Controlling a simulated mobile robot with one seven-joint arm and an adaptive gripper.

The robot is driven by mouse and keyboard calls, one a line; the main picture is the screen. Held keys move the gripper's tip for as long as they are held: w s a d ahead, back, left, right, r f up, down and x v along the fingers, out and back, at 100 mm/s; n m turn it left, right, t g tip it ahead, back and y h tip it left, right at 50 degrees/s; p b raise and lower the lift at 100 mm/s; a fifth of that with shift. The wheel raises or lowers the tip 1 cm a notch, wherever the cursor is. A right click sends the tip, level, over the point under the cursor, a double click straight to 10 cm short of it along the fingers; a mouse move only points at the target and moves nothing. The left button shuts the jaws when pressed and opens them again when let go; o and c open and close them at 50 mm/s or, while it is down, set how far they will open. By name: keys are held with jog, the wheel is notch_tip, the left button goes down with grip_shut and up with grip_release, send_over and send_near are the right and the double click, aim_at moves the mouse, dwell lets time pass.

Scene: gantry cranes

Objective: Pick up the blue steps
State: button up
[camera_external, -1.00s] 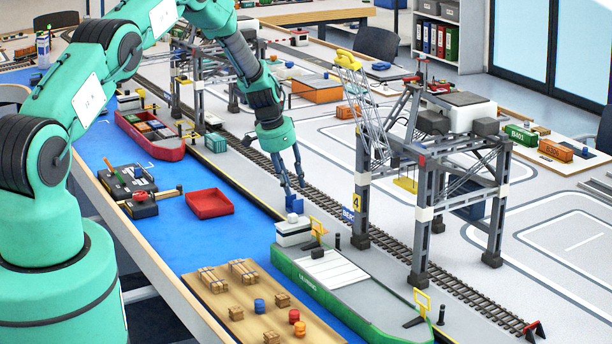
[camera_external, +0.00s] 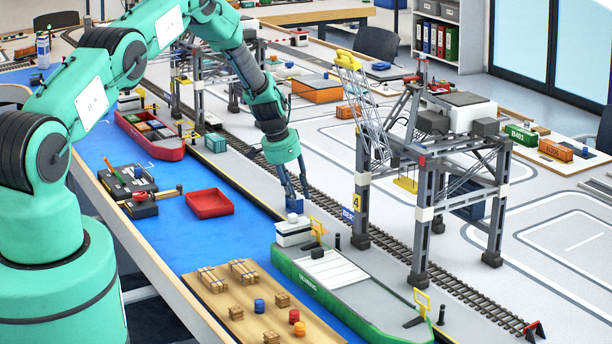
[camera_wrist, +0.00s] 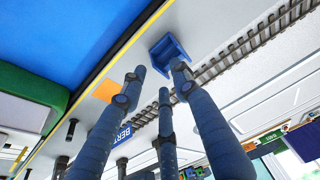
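The blue steps (camera_external: 295,205) stand on the grey quay strip beside the rail track, just behind the white cabin of the green ship. In the wrist view the blue steps (camera_wrist: 170,53) show as a small blue stepped block beside the track. My gripper (camera_external: 297,193) points down right over them. In the wrist view its blue-grey fingers (camera_wrist: 160,74) are spread apart, with the tips close to the steps. Whether any fingertip touches them cannot be told. Part of the steps is hidden by the fingers in the external view.
The green ship (camera_external: 345,283) with its white cabin (camera_external: 294,231) lies close in front. A grey gantry crane (camera_external: 424,205) stands over the track to the right. A red tray (camera_external: 209,204) sits on the blue water surface. The BERTH sign (camera_wrist: 122,135) is near the fingers.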

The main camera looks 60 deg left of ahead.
jog(key=shift+w+f, duration=0.2)
jog(key=shift+f, duration=0.5)
grip_shut()
